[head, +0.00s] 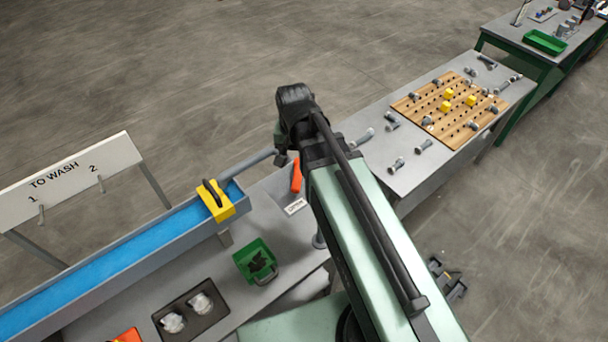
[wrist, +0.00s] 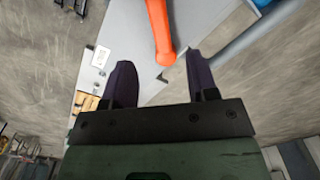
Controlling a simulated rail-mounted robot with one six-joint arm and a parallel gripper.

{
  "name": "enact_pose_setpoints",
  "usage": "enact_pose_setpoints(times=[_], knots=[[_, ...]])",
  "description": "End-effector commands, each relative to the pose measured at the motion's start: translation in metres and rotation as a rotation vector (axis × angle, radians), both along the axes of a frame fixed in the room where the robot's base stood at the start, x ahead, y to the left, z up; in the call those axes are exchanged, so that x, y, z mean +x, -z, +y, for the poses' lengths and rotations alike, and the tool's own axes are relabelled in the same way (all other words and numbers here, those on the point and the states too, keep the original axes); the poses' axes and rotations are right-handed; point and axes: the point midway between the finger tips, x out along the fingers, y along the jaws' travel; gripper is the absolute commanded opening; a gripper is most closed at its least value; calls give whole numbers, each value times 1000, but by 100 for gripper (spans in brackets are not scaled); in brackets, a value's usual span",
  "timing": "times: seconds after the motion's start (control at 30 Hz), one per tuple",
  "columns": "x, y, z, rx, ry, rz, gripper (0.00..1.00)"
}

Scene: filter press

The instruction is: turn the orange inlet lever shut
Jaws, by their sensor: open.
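The orange inlet lever (head: 297,176) shows in the head view beside the end of a grey pipe (head: 252,163), at an angle to it. Its upper part is hidden behind my arm. In the wrist view the orange lever (wrist: 160,28) reaches down from the top edge, its rounded end near the gap between my fingertips. My gripper (wrist: 162,76) is open, with one dark finger on each side of the gap and nothing held. In the head view my arm hides most of the gripper.
A small white label (head: 295,207) lies below the lever. A blue-lined trough (head: 125,245) with a yellow handled block (head: 217,203) stands left. A green bin (head: 256,260) and a dark tray (head: 190,310) sit nearer. A wooden pegboard (head: 450,108) is on the right bench.

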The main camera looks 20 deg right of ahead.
Motion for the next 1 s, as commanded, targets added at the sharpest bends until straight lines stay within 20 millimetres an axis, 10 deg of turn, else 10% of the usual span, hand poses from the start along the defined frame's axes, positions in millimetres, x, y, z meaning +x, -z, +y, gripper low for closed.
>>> enact_pose_setpoints(times=[0.4,0.77,1.0], knots=[[0,96,0,0,-2,0,53],[0,99,0,0,-2,0,52],[0,99,0,0,-2,0,15]])
